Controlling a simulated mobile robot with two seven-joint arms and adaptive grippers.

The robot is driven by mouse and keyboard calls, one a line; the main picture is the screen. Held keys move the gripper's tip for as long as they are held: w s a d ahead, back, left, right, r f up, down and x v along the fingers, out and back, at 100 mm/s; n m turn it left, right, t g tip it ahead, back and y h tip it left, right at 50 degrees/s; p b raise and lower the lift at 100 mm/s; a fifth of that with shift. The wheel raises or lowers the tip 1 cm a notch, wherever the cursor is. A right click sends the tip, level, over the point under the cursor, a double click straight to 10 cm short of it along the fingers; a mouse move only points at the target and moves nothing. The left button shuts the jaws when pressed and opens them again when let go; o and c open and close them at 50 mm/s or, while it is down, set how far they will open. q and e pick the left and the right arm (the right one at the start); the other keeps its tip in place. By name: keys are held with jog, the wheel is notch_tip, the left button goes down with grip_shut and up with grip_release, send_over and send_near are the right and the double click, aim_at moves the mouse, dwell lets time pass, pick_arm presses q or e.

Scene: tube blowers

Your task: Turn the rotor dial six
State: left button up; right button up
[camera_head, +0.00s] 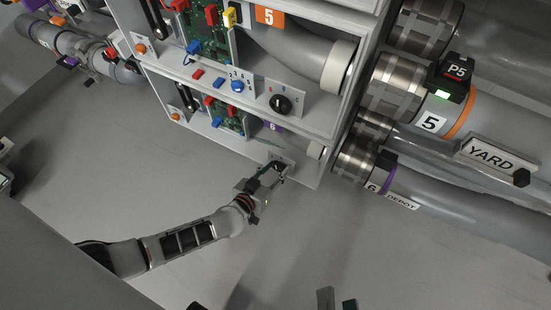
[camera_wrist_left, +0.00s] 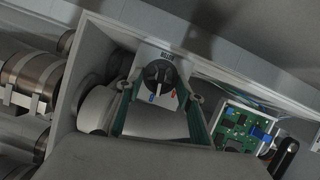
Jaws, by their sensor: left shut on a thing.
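Rotor dial six is a round black dial on a small light panel at the end of the lower bay; it shows in the left wrist view (camera_wrist_left: 158,73). Blue and red marks sit on the panel beside it. My left gripper (camera_head: 279,170) reaches up to this panel from below in the head view and mostly covers the dial there. In the left wrist view its two dark green fingers (camera_wrist_left: 158,84) lie on either side of the dial, shut on it. Grey and dark green tips at the bottom edge of the head view may be my right gripper (camera_head: 337,302); its jaw state is unclear.
The upper bay, labelled 5, has another black dial (camera_head: 280,103) and a blue knob (camera_head: 237,86). Green circuit boards (camera_head: 222,117) sit in the bays. Large pipes marked YARD (camera_head: 497,157) and DEPOT (camera_head: 400,201) run at right. The floor below is clear.

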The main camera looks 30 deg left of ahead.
pick_arm(q)
jog(key=n+h, duration=0.1)
jog(key=n, duration=0.1)
jog(key=n+h, duration=0.1)
jog(key=shift+a+f+n+h, duration=0.25)
jog(key=shift+a+n+h, duration=0.05)
jog(key=shift+a, duration=0.05)
jog(key=shift+a+f+n+t+h, duration=0.15)
jog(key=shift+n+t+h, duration=0.35)
jog(key=shift+n+h, duration=0.85)
jog(key=shift+n+y, duration=0.35)
jog(key=shift+n, duration=0.1)
jog(key=o, duration=1.1)
